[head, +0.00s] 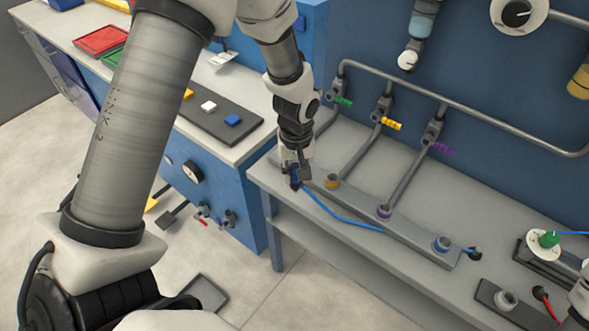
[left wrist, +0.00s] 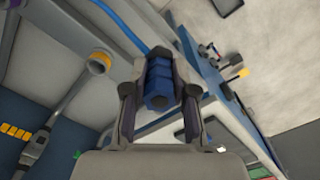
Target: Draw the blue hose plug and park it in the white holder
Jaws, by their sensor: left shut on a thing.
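My left gripper (head: 297,170) is shut on the blue hose plug (head: 294,181), above the left end of the grey bench. In the left wrist view, the ribbed blue plug (left wrist: 159,82) sits between the two fingers of the left gripper (left wrist: 160,100). A blue hose (head: 345,217) runs from it to the right over the bench and passes partly out of sight by the manifold. The blue-ringed port (head: 442,244) on the manifold has no plug in it. I cannot surely identify the white holder. My right gripper is not in view.
The grey manifold bar (head: 410,238) also has orange (head: 332,181) and purple (head: 384,211) ports. Pipes with coloured valve handles rise behind it. A white disc with a green knob (head: 547,239) and a dark plate with a ringed socket (head: 506,299) are at right.

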